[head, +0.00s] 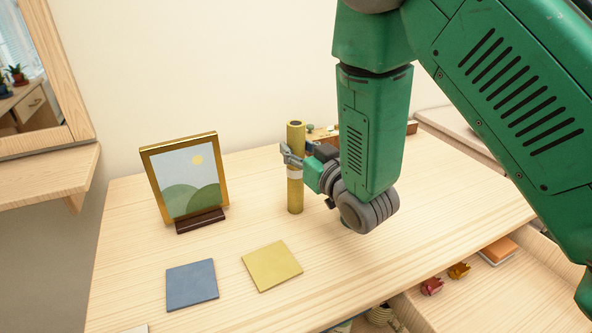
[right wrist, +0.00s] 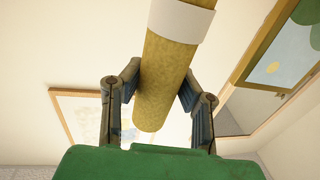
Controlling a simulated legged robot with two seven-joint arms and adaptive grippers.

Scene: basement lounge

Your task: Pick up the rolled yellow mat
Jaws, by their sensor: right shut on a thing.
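The rolled yellow mat (head: 295,195) stands upright on the light wooden tabletop, with a pale band around its middle. I cannot tell whether its lower end touches the wood. My right gripper (head: 294,160) reaches in from the right and is shut on the mat's upper half, just above the band. In the right wrist view the mat (right wrist: 165,75) runs between the two fingers of the right gripper (right wrist: 160,98), with the pale band (right wrist: 181,20) at the top. My left gripper is not in view.
A gold picture frame (head: 185,178) stands left of the mat on the table (head: 340,285). A blue square (head: 191,285) and a yellow square (head: 271,266) lie flat in front. Small items sit behind my arm. An open drawer (head: 500,300) at lower right holds small objects.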

